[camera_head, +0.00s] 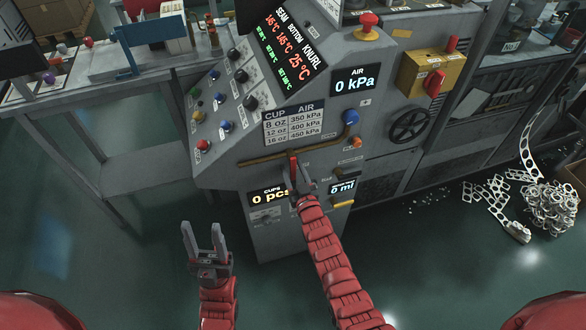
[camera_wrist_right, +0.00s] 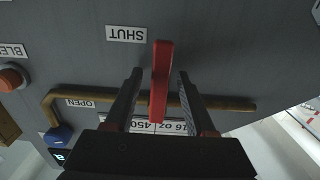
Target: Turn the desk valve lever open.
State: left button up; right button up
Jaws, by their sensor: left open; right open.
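The red valve lever (camera_wrist_right: 161,80) stands across a brass pipe (camera_wrist_right: 225,103) on the grey machine panel. Its upper end in the right wrist view is beside the SHUT label (camera_wrist_right: 126,34); the OPEN label (camera_wrist_right: 79,102) lies along the pipe to the left. My right gripper (camera_wrist_right: 159,74) is open, with one finger on each side of the lever; I cannot tell whether either touches it. In the head view the lever (camera_head: 293,165) is partly covered by my right gripper (camera_head: 299,182). My left gripper (camera_head: 201,228) is open and empty, low in front of the machine.
A blue knob (camera_head: 350,117) and an orange button (camera_head: 356,142) are right of the lever. A black handwheel (camera_head: 409,125) is farther right. Buttons and knobs cover the left panel. A pile of metal scrap (camera_head: 550,208) lies on the floor at right. Floor around my left gripper is clear.

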jog(key=shift+w, duration=0.1)
jog(key=shift+c, duration=0.3)
grip_shut()
dwell(1.2)
